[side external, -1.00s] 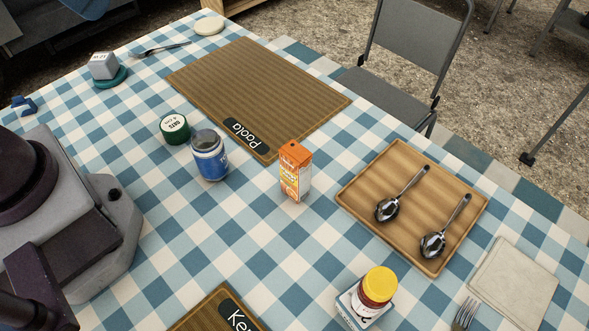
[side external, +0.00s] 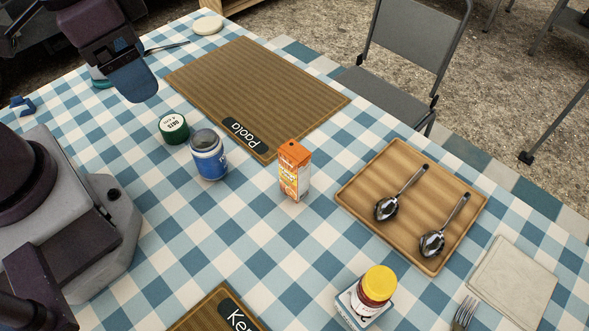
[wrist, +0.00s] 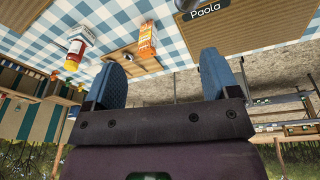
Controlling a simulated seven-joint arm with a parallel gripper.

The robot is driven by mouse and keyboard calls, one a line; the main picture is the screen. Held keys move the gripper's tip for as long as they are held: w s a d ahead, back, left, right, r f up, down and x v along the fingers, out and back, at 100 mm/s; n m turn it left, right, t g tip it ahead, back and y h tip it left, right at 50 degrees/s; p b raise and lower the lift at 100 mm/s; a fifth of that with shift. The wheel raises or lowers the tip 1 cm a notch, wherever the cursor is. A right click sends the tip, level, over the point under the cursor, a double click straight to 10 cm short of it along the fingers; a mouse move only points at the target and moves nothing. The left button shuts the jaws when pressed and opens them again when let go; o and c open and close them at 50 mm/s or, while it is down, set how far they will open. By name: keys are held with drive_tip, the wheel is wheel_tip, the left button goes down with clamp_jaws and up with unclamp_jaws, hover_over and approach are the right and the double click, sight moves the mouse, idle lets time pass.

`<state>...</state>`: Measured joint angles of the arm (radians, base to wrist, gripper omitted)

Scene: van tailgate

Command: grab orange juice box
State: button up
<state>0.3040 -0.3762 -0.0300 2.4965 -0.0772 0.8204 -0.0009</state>
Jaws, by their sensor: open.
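The orange juice box (side external: 295,172) stands upright on the checked cloth in the side view, between the blue-labelled jar and the wooden tray. It has an orange top and a white and orange body. In the wrist view the juice box (wrist: 147,39) shows above the fingers, apart from them. My gripper (wrist: 165,75) is open and empty, its two blue fingers spread. In the side view my gripper (side external: 137,84) is at the upper left, above the table and well away from the box; one finger shows clearly there.
A yellow-lidded jar (side external: 377,287) is in front. The Paola mat (side external: 255,90) behind is bare.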

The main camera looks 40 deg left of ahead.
sight(303, 149)
drive_tip(key=d+f, duration=0.5)
drive_tip(key=f, duration=0.2)
drive_tip(key=s+d+f+t, duration=0.1)
drive_tip(key=d+f, duration=0.4)
drive_tip(key=f, duration=0.2)
drive_tip(key=s+d+f+t+h, duration=0.1)
drive_tip(key=d+f, duration=0.5)
drive_tip(key=shift+s+f, duration=0.2)
drive_tip(key=shift+f, duration=0.2)
drive_tip(key=f+t, duration=0.1)
drive_tip(key=w+a+f+n+t, duration=0.1)
drive_tip(key=t, duration=0.1)
drive_tip(key=shift+w+a+t+y, duration=0.1)
drive_tip(key=shift+a+t+y, duration=0.1)
drive_tip(key=shift+t+y, duration=0.15)
drive_tip(key=shift+w+a+r+n+t+y, duration=0.3)
drive_tip(key=shift+w+a+n+t, duration=0.25)
drive_tip(key=shift+t, duration=0.4)
drive_tip(key=w+a+r+n+t, duration=0.1)
drive_tip(key=w+r+t, duration=0.3)
drive_tip(key=r+t, duration=0.15)
drive_tip(key=shift+g+y, duration=0.25)
drive_tip(key=shift+y, duration=0.2)
drive_tip(key=x, duration=0.6)
drive_tip(key=shift+w+a+r, duration=0.2)
drive_tip(key=shift+w+r, duration=0.05)
drive_tip(key=shift+r, duration=0.05)
drive_tip(key=shift+x, duration=3.15)
drive_tip(key=shift+a+r, duration=0.1)
drive_tip(key=shift+r, duration=0.05)
